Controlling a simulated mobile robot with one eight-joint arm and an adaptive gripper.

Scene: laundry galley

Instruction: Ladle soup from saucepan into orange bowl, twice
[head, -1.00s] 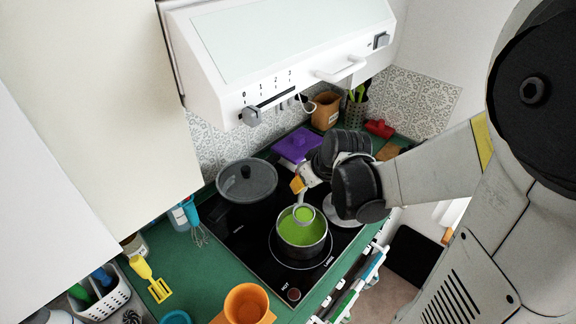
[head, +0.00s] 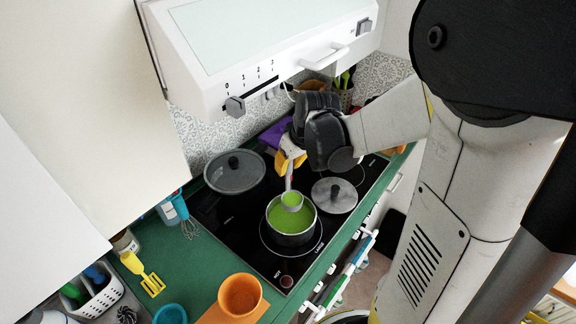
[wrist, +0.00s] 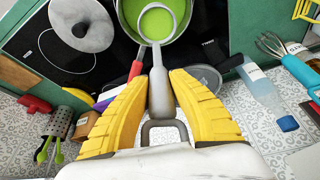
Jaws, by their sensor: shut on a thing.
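My gripper (head: 290,160) is shut on the grey handle of a ladle (wrist: 160,92). The ladle hangs upright, and its round bowl holds green soup. The ladle bowl is over the back part of the saucepan (head: 292,241), apparently just above the soup. In the wrist view, the saucepan (wrist: 124,22) is at the top, behind the ladle bowl. The orange bowl (head: 240,296) stands near the counter's front, left of and nearer than the saucepan. Its inside looks empty.
A lidded dark pan (head: 235,174) stands behind left on the black hob. A grey lid (head: 334,196) lies right of the saucepan. A yellow spatula (head: 143,273), white basket (head: 97,293) and teal bowl (head: 170,314) are at left. The range hood (head: 262,50) hangs above.

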